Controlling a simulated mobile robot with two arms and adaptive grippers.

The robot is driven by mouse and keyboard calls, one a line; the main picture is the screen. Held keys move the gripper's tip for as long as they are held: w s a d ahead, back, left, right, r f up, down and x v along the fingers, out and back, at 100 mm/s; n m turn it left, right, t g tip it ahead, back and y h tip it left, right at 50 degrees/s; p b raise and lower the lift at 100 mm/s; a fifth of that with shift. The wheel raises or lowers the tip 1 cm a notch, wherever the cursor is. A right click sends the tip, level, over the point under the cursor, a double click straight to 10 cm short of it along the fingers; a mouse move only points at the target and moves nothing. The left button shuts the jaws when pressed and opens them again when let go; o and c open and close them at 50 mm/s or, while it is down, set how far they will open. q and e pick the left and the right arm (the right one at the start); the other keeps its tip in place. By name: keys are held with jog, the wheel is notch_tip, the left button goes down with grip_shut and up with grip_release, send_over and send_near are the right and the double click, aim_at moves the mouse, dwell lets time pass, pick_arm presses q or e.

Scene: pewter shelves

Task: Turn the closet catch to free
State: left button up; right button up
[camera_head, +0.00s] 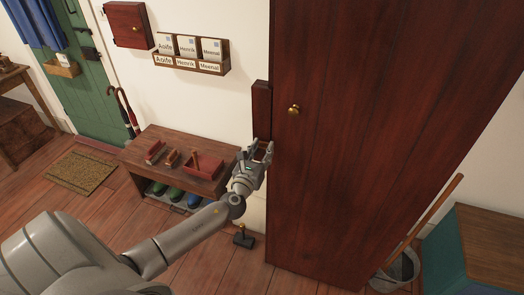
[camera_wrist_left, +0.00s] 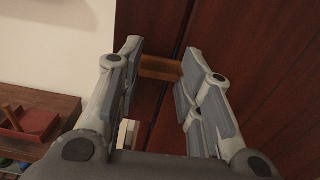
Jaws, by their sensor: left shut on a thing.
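The closet (camera_head: 375,120) is tall and dark red-brown, with a brass knob (camera_head: 294,109) on its door. My left gripper (camera_head: 262,149) is at the closet's left edge, below the knob and by a narrow dark wood strip (camera_head: 261,105). In the left wrist view my left gripper (camera_wrist_left: 163,72) has its fingertips on either side of a small brown wooden bar, which looks like the catch (camera_wrist_left: 160,68). It is shut on this bar, which lies crosswise in front of a dark upright seam. The fingers hide the bar's ends. My right gripper is not in view.
A low bench (camera_head: 150,145) with a red tray (camera_head: 200,165) stands left of the closet, with boots beneath. A small dark object with an upright handle (camera_head: 243,237) is on the floor. A bucket (camera_head: 398,270) with a pole stands at right. A letter rack (camera_head: 190,62) hangs above the bench.

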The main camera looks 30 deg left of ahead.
pick_arm(q)
jog(key=n+b, duration=0.2)
jog(key=n, duration=0.2)
jog(key=shift+f+b, duration=0.15)
jog(key=shift+b, duration=0.15)
jog(key=n+b, duration=0.2)
jog(key=n, duration=0.2)
jog(key=shift+a, duration=0.1)
jog(key=n+b, duration=0.1)
jog(key=n, duration=0.8)
jog(key=shift+a+b, duration=0.1)
jog(key=shift+b, duration=0.2)
jog(key=shift+n, duration=0.5)
jog(key=o, duration=1)
jog(key=shift+s, duration=0.1)
